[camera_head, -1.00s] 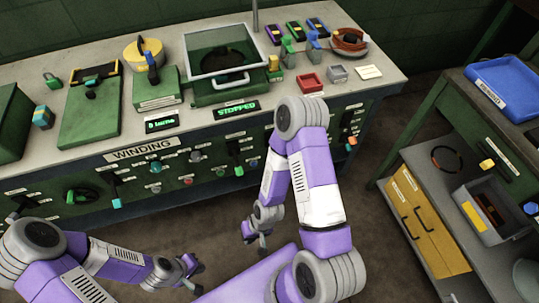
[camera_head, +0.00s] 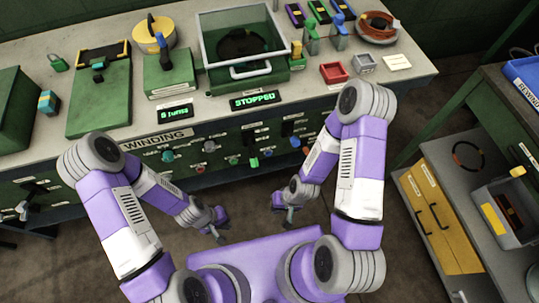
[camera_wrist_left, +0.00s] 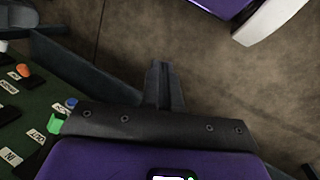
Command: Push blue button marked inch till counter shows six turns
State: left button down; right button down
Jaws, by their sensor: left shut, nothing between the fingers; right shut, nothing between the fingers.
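The turns counter (camera_head: 174,112) on the bench has green digits that look like "6 turns", small and blurred. The panel below the WINDING sign (camera_head: 158,139) carries several coloured knobs and buttons. A small blue button (camera_head: 306,150) sits toward its right; I cannot read an "inch" label. In the left wrist view a blue button (camera_wrist_left: 72,103) shows near a green one (camera_wrist_left: 56,122). My left gripper (camera_head: 218,232) is shut and empty, in front of the panel and apart from it; its fingers show in the left wrist view (camera_wrist_left: 163,85). My right gripper (camera_head: 290,216) is shut and empty, also clear of the panel.
A display (camera_head: 255,99) reads STOPPED. A clear-lidded winding box (camera_head: 245,75) stands behind it. A shelf unit with a yellow cabinet (camera_head: 440,215) and a grey bin (camera_head: 508,220) stands at right. Floor between bench and shelf is open.

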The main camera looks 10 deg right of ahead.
pick_arm(q)
jog(key=w+d+f+n+g+h+b, duration=0.1)
jog(key=d+f+n+h, duration=0.2)
jog(key=d, duration=0.6)
jog(key=d+f+n+g+h, duration=0.1)
jog(key=d+f+n+h, duration=0.15)
jog(key=d+h, duration=0.45)
jog(key=w+d+f+n+t+y, duration=0.2)
jog(key=w+d+f+n+t, duration=0.1)
jog(key=w+t, duration=0.4)
jog(key=w+d+f+n+t+y+b, duration=0.1)
jog(key=w+d+f+n+t, duration=0.2)
jog(key=w+t, duration=0.4)
jog(key=shift+w+f+n+y, duration=0.4)
jog(key=shift+w+f+n, duration=0.2)
jog(key=shift+n, duration=0.25)
jog(key=shift+w, duration=0.15)
